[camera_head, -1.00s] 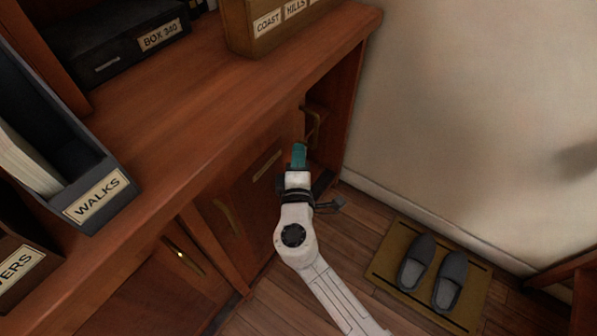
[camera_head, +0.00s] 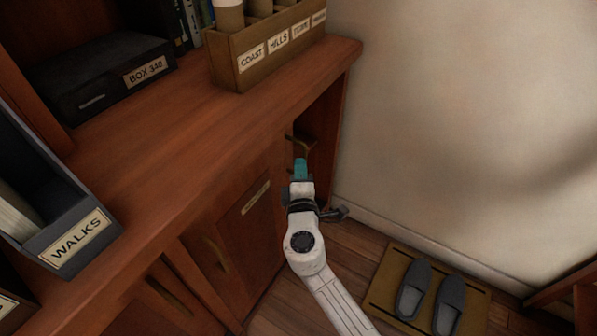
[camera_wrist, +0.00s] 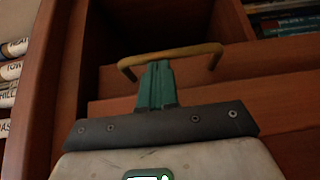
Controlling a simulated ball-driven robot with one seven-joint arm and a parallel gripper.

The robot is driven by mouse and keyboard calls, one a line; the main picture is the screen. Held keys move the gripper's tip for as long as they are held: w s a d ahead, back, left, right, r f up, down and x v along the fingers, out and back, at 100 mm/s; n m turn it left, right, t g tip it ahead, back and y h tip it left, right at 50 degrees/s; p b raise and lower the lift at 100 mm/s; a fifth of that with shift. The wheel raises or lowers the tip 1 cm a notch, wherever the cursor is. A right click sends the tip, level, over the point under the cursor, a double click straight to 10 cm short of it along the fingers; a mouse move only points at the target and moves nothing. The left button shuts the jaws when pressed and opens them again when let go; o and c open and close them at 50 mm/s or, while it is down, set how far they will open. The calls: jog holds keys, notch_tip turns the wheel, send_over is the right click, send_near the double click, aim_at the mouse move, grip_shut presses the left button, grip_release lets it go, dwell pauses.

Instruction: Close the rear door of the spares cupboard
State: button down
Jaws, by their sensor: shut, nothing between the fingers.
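My gripper (camera_head: 300,168) is shut and empty, its teal fingers at the dark bay at the far right end of the wooden cupboard (camera_head: 190,130). A brass handle (camera_head: 302,142) shows just beyond the fingertips. In the wrist view the fingers (camera_wrist: 158,85) point at this bowed handle (camera_wrist: 190,54), overlapping its middle; I cannot tell whether they touch. The handle is on a brown wooden panel (camera_wrist: 245,62), and a dark gap lies above it. I cannot tell how far this panel stands open. A nearer door (camera_head: 240,225) has a label plate and its own handle and looks closed.
On the counter stand a box marked BOX 340 (camera_head: 100,80), a label-fronted wooden organiser (camera_head: 265,60) and a WALKS file holder (camera_head: 75,245). A wall (camera_head: 440,110) bounds the right. Slippers (camera_head: 430,295) lie on a mat (camera_head: 390,265). Books (camera_wrist: 290,25) show in the wrist view.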

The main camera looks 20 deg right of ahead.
jog(key=w+d+b, duration=0.8)
jog(key=w+d, duration=0.4)
jog(key=d, duration=0.5)
jog(key=shift+w+d+b, duration=0.15)
jog(key=shift+w+b, duration=0.15)
jog(key=shift+b, duration=0.1)
jog(key=shift+r, duration=0.15)
jog(key=w+a+p+v, duration=0.1)
jog(key=a+p+v, duration=0.2)
jog(key=v, duration=1)
jog(key=shift+p, duration=0.35)
